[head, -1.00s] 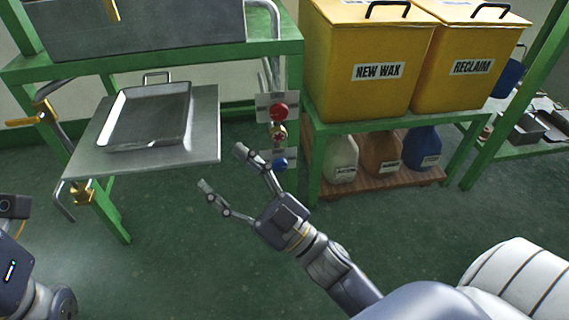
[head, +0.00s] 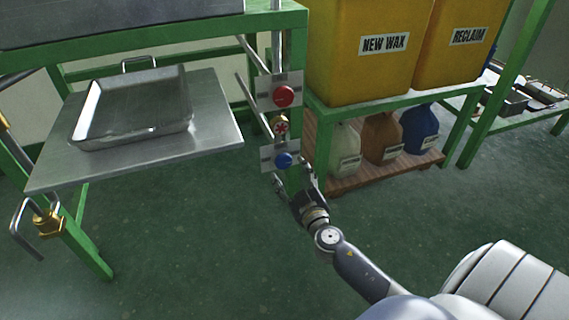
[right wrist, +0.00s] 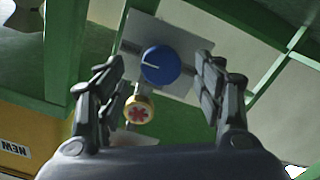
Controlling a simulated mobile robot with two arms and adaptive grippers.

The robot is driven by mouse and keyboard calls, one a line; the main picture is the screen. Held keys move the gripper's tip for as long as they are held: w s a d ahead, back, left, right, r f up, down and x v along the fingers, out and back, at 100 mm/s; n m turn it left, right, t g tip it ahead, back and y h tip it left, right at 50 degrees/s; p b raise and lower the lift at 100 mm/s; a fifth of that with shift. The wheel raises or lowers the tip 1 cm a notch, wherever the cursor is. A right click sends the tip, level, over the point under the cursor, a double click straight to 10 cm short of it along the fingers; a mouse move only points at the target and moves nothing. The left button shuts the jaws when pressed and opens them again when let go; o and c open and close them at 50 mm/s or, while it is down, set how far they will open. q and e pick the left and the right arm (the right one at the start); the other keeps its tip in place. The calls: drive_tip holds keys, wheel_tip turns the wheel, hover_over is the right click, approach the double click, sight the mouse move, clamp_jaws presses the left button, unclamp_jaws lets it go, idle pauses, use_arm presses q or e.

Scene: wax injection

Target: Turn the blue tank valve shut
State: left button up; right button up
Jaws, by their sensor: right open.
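The blue tank valve (head: 284,160) is a round blue knob on a grey plate, the lowest fitting on the green post. In the right wrist view the blue knob (right wrist: 160,65) shows a white line mark and appears between my fingers, with a gap on both sides. My right gripper (head: 293,180) is open just below and in front of the knob. Its two fingers (right wrist: 160,85) stand apart in the right wrist view. I cannot tell that anything touches the knob. My left gripper is not in view.
A red knob (head: 283,95) and a brass fitting with a red handle (head: 281,125) sit above the blue knob. A metal shelf with a tray (head: 185,130) is to the left. Yellow wax bins (head: 365,75) and several jugs stand to the right.

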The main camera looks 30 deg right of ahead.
sight(285, 164)
drive_tip(key=shift+b+x, duration=0.3)
drive_tip(key=shift+x, duration=2.35)
drive_tip(key=shift+a, duration=0.1)
drive_tip(key=c, duration=1.1)
